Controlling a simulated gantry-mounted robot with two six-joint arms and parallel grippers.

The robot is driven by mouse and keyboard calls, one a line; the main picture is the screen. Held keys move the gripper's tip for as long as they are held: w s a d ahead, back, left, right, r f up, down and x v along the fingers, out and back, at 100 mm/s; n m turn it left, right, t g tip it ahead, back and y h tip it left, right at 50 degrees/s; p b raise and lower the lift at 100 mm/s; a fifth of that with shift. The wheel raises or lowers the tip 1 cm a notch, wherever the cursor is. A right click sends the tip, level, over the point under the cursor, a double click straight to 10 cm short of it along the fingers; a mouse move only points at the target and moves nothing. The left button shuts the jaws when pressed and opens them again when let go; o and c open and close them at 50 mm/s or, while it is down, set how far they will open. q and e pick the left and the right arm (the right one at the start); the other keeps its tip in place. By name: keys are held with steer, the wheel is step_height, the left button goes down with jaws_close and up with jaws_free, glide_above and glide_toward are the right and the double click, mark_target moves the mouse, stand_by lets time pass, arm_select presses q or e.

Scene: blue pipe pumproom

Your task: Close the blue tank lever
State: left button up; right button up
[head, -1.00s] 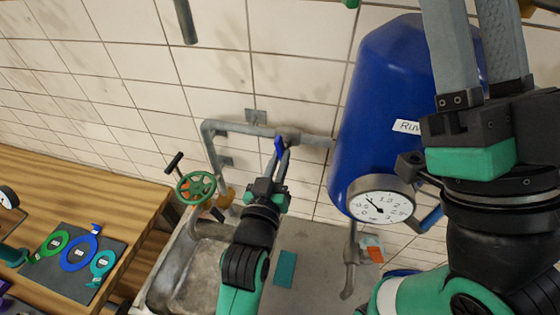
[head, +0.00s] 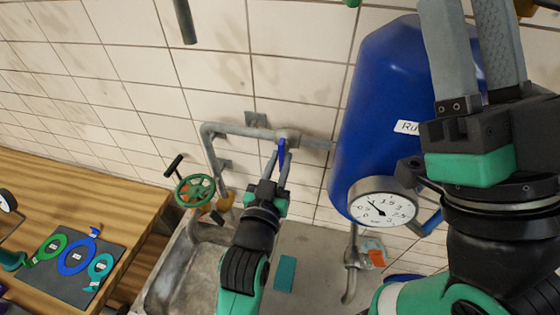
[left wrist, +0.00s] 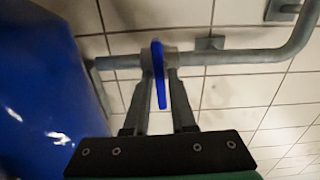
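The blue lever (head: 282,153) sits on a valve in the grey pipe left of the blue tank (head: 375,105). It hangs down from the pipe in the head view, roughly across it. In the left wrist view the lever (left wrist: 159,72) stands upright between my left gripper's fingers, with a gap visible on each side. My left gripper (head: 276,166) is open around the lever; its fingertips (left wrist: 160,92) reach close to the pipe. My right gripper (head: 471,40) is large in the foreground, open and empty, in front of the tank.
A pressure gauge (head: 382,202) sticks out from the tank. A green handwheel (head: 195,190) is on the pipework at left, above a metal sink (head: 180,275). A wooden table (head: 75,185) carries a dark mat with coloured rings. Pipe and tiled wall lie close behind the lever.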

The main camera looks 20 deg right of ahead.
arm_select(q)
steer(key=shift+o, duration=1.3)
steer(key=v, duration=1.1)
steer(key=shift+s+a, duration=0.2)
steer(key=shift+s, duration=0.1)
steer(key=shift+f, duration=0.1)
